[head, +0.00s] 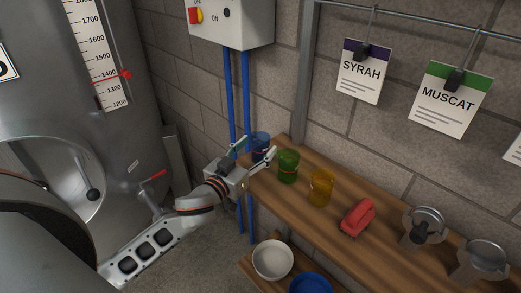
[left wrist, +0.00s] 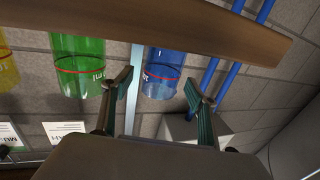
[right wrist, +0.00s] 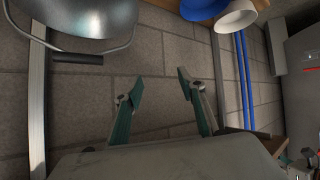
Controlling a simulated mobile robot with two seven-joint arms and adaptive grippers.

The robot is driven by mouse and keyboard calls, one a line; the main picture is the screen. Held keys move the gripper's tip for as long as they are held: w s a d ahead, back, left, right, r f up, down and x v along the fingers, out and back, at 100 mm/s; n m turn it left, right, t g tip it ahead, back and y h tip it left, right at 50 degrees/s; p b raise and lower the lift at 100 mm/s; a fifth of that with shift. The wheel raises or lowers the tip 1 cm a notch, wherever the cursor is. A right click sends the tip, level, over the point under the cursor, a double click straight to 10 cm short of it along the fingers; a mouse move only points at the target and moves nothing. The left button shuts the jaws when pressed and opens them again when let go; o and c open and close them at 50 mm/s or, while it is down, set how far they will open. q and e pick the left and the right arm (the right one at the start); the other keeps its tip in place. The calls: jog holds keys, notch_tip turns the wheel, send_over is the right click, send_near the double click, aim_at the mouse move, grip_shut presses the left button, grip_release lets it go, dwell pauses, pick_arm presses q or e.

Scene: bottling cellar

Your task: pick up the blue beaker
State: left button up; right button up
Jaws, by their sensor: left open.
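The blue beaker (head: 262,140) stands at the far left end of the wooden shelf in the head view, partly hidden by a finger. My left gripper (head: 256,149) is open at that end, its fingers on either side of the beaker's outline. In the left wrist view the blue beaker (left wrist: 160,75) appears upside down between the open left fingertips (left wrist: 159,77), with visible gaps; I cannot tell how deep it is between them. My right gripper (right wrist: 158,77) is open and empty in the right wrist view, and it does not show in the head view.
A green beaker (head: 288,167) stands close beside the blue one, then a yellow beaker (head: 321,188), a red object (head: 358,217) and metal vessels along the shelf (head: 325,228). A white bowl (head: 272,260) and a blue bowl (head: 311,284) are lower down. Blue pipes (head: 246,100) run behind the left gripper.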

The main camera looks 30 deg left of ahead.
aim_at(265, 138)
pick_arm(q)
jog(key=w, duration=0.3)
jog(key=shift+w+d, duration=0.1)
jog(key=shift+w, duration=0.05)
jog(key=c, duration=1.2)
jog(key=shift+r, duration=0.1)
